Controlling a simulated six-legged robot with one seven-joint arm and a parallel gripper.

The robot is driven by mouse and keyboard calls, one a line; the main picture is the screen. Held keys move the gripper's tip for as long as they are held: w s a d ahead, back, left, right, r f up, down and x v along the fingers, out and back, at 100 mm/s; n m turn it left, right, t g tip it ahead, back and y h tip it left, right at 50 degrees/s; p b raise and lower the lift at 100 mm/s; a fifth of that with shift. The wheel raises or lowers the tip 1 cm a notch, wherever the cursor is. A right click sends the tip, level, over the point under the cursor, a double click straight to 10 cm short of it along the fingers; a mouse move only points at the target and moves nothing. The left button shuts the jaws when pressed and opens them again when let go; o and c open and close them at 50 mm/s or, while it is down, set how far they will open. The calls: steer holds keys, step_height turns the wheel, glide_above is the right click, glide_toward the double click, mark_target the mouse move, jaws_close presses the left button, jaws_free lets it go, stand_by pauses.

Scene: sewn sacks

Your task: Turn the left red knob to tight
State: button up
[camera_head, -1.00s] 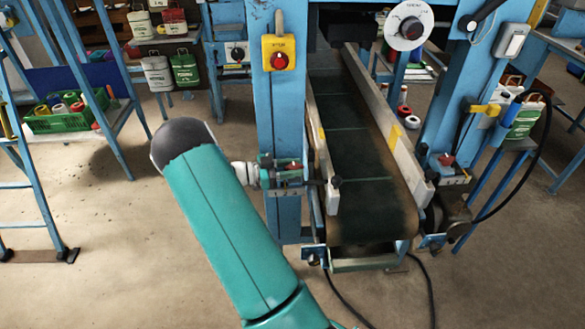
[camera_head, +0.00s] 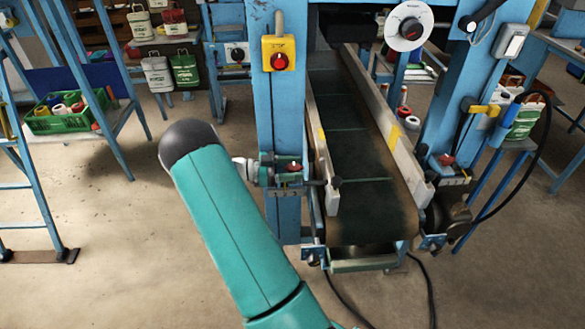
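The left red knob (camera_head: 291,167) sits on a small bracket on the blue post, at the left side of the conveyor belt. A marked plate (camera_head: 287,193) is just below it. A matching right red knob (camera_head: 446,160) is on the other side of the belt. My gripper (camera_head: 267,174) is beside the left knob, at its left, at the end of a pale wrist part that shows past my teal arm. Its fingers are small and blend with the bracket. I cannot tell whether they touch the knob or how far apart they are.
The dark conveyor belt (camera_head: 360,180) runs between pale side rails. A yellow switch box (camera_head: 279,53) with a red button is higher on the blue post. A white dial (camera_head: 410,26) is above the belt. A green crate (camera_head: 70,112) stands on a rack at left. The floor at front left is clear.

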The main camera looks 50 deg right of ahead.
steer(key=v, duration=1.4)
